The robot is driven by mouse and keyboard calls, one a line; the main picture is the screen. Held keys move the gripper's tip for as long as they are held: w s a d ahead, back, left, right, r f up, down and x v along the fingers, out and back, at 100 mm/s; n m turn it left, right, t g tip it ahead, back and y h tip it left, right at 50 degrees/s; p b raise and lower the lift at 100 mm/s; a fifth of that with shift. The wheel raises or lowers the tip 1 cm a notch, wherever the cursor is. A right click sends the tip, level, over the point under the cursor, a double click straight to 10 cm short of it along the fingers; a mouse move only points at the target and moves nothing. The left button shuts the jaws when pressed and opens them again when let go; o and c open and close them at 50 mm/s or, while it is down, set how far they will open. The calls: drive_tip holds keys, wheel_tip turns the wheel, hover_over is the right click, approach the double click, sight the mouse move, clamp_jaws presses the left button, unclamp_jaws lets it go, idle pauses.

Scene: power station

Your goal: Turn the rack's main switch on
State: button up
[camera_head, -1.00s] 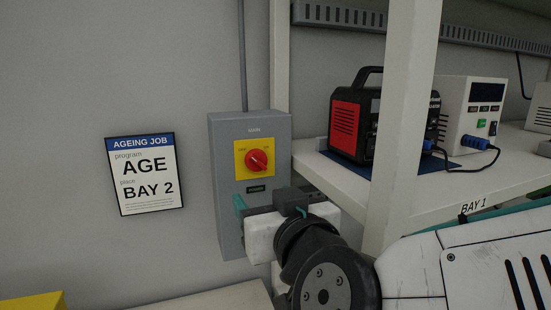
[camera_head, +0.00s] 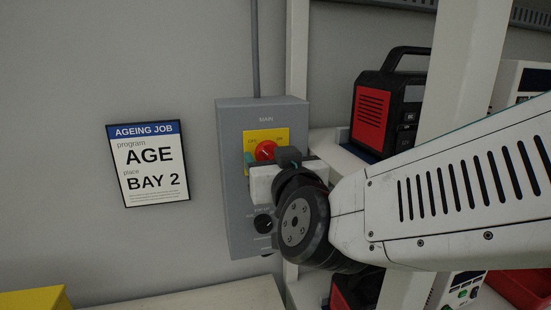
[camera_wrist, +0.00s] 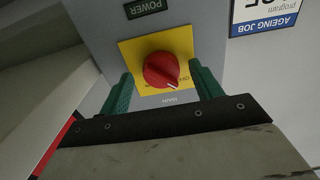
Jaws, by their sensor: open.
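The rack's main switch is a red rotary knob (camera_head: 265,150) on a yellow plate (camera_head: 251,136), on the grey box (camera_head: 235,190) marked MAIN. The head view shows OFF at the plate's upper left and ON at its upper right. My gripper (camera_head: 271,160) is open in front of the plate, covering its lower part. In the upside-down wrist view the knob (camera_wrist: 161,70) lies between my two green fingers (camera_wrist: 164,80), with a gap on each side. Its white mark points to the lower right there, the OFF side. Whether the fingertips reach around the knob is unclear.
A black knob (camera_head: 264,222) is lower on the box. The rack's white post (camera_head: 297,60) and shelf with a red-black unit (camera_head: 385,110) stand right. An AGEING JOB sign (camera_head: 149,165) hangs left on bare wall.

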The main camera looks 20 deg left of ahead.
drive_tip(key=shift+w+a, duration=0.1)
drive_tip(key=shift+w, duration=0.05)
drive_tip(key=c, duration=1)
drive_tip(key=shift+o, duration=0.2)
